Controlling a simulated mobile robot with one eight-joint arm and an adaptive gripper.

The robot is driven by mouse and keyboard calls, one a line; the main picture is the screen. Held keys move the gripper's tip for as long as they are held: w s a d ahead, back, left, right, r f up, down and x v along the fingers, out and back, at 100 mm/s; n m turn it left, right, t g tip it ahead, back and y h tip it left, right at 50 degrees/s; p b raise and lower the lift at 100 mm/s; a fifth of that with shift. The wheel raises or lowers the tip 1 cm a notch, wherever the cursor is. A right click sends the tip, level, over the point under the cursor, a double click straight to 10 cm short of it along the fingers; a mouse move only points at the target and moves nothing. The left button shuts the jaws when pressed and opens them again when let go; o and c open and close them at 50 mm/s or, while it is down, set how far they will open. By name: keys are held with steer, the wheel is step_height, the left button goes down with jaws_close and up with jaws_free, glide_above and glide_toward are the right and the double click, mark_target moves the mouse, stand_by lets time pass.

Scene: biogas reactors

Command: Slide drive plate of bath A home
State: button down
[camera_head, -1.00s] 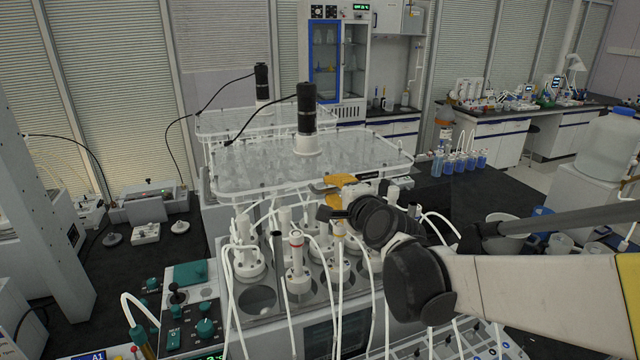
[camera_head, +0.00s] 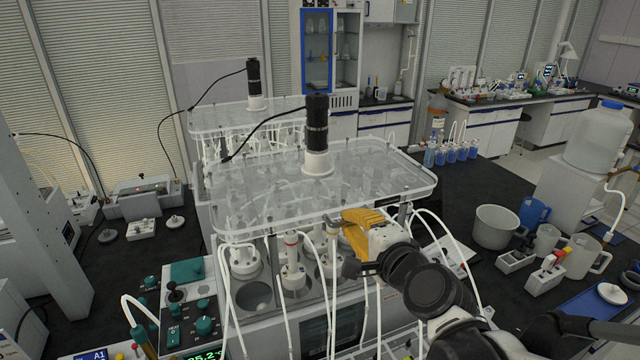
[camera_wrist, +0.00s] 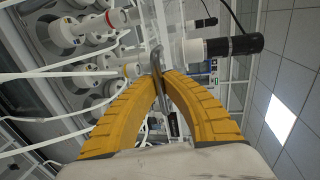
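The clear drive plate (camera_head: 230,205) of the near bath (camera_head: 262,318) carries a black motor (camera_head: 317,125) on a white collar. It lies level above the bath, with its front edge just behind the front row of white reactor heads (camera_head: 292,268). My gripper (camera_head: 345,222) is at the front edge of the plate, right of the middle. In the wrist view my yellow fingers (camera_wrist: 160,76) close around a grey metal handle (camera_wrist: 155,52) of the plate. The motor also shows in the wrist view (camera_wrist: 225,46). The plate's seat is hidden.
A second clear plate (camera_head: 215,122) with a motor stands behind. White tubes (camera_head: 375,320) hang before the bath, below my gripper. A control box (camera_head: 190,315) stands at front left. A beaker (camera_head: 495,227), jugs and small racks stand on the right bench.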

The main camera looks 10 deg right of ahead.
steer(key=shift+s+f, duration=0.1)
steer(key=c, duration=1.5)
jaws_free()
steer(key=shift+s+d, duration=0.1)
steer(key=shift+s, duration=0.05)
steer(key=v, duration=1.2)
